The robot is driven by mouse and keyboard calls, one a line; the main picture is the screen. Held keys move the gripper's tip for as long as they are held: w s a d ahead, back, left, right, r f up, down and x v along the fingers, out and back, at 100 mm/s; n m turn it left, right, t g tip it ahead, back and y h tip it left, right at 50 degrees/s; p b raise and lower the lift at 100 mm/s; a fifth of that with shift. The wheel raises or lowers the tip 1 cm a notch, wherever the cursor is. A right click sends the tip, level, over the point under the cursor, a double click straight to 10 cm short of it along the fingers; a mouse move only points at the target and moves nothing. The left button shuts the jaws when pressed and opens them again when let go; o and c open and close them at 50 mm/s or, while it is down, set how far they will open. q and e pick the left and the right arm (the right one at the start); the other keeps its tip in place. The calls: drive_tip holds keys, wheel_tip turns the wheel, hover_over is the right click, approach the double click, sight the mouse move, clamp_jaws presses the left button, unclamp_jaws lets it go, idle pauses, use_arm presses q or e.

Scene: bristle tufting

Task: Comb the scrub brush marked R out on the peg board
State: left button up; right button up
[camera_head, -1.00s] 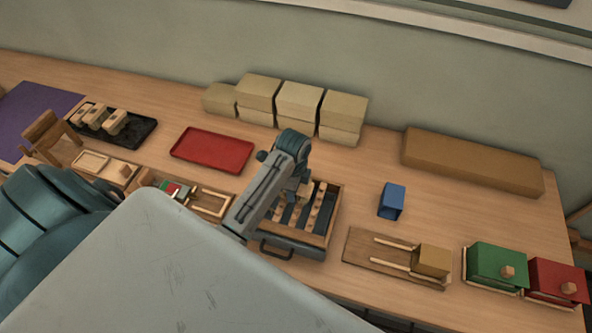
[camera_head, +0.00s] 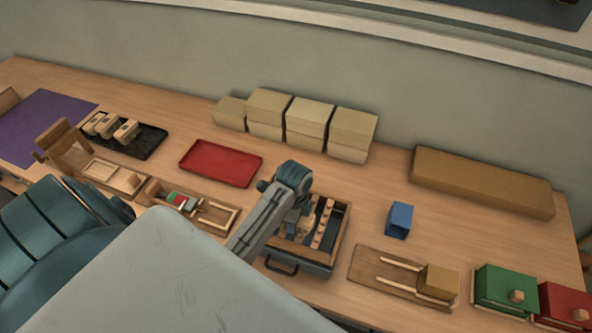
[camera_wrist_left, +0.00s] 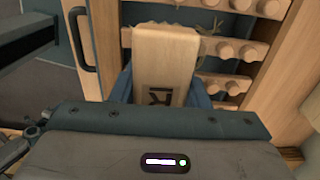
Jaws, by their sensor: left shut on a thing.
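The scrub brush marked R (camera_wrist_left: 165,65) is a pale wooden block with a dark R, seen in the left wrist view with tan bristles at its far end. My left gripper (camera_wrist_left: 165,88) is shut on it, a blue-grey finger on each side. The peg board (camera_head: 322,222), rows of round wooden pegs in a framed box with a dark handle, lies under my left wrist. Its pegs (camera_wrist_left: 235,52) are beside and beyond the brush; I cannot tell whether the bristles touch them. In the head view my arm hides the brush. My right gripper is not in view.
A black tray (camera_head: 152,146) holds several wooden blocks at left. A red tray (camera_head: 220,162) lies behind my arm. A blue cup (camera_head: 399,219), a wooden board with rails (camera_head: 375,272) and green (camera_head: 505,288) and red boxes (camera_head: 565,305) stand right. Tan boxes line the back.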

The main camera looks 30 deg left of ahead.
use_arm(q)
drive_tip(key=shift+w+a, duration=0.15)
drive_tip(key=shift+w, duration=0.35)
drive_tip(key=shift+w+a, duration=0.8)
drive_tip(key=shift+w, duration=2.55)
drive_tip(key=shift+s+d, duration=0.3)
drive_tip(key=shift+s, duration=1)
drive_tip(key=shift+s+d, duration=0.3)
drive_tip(key=shift+s, duration=0.95)
drive_tip(key=shift+s+d, duration=0.3)
drive_tip(key=shift+s, duration=1)
drive_tip(key=shift+w+a, duration=0.9)
drive_tip(key=shift+w, duration=3)
wheel_tip(320, 180, up, 6)
